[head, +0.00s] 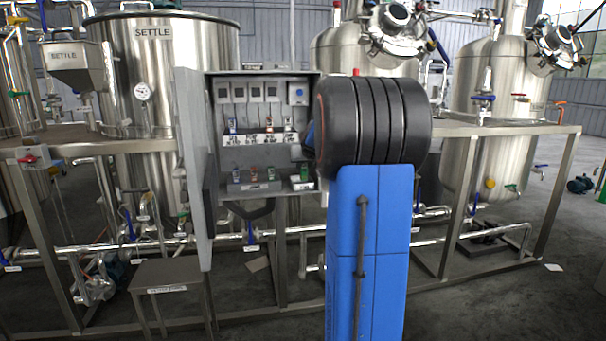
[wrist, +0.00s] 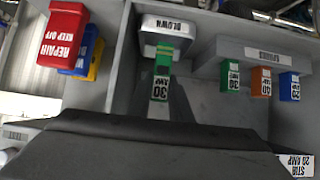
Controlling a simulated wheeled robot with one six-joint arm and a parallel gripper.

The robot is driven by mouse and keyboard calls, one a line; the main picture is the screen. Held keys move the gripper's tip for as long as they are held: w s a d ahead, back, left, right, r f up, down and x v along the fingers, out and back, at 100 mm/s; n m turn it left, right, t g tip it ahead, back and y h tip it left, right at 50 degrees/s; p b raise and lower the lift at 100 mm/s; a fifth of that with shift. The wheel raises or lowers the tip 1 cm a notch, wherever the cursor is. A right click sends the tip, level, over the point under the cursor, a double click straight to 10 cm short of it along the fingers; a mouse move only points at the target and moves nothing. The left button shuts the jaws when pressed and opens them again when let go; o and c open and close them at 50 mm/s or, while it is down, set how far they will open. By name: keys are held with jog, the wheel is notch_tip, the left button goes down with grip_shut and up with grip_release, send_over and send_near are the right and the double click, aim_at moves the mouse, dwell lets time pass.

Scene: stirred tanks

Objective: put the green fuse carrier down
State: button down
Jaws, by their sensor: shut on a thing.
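The green fuse carrier (wrist: 161,75) is at the middle of the wrist view, its 30 AMP label upside down. It lies in line with the grey tray marked BLOWN (wrist: 168,27) and overlaps it in the picture. I cannot tell whether the carrier touches the tray. In the head view the green carrier (head: 304,173) shows small at the BLOWN tray (head: 302,185), while my arm hides the gripper.
A second green carrier (wrist: 230,78), an orange one (wrist: 261,82) and a blue one (wrist: 290,87) stand along the spares holder (wrist: 265,50). Red (wrist: 62,35), blue and yellow tags hang at the left. The open cabinet door (head: 193,150) stands left of the shelves.

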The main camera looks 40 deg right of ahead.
aim_at(304, 170)
jog(key=shift+w+d, duration=0.25)
jog(key=shift+w, duration=0.15)
jog(key=shift+f, duration=1.75)
jog(key=shift+f, duration=0.1)
jog(key=c, duration=1.6)
grip_release()
jog(key=shift+s+a+r, duration=0.1)
jog(key=shift+s+r, duration=0.05)
jog(key=shift+r, duration=0.1)
jog(key=v, duration=1.1)
jog(key=shift+s+r, duration=0.15)
jog(key=shift+s, duration=0.1)
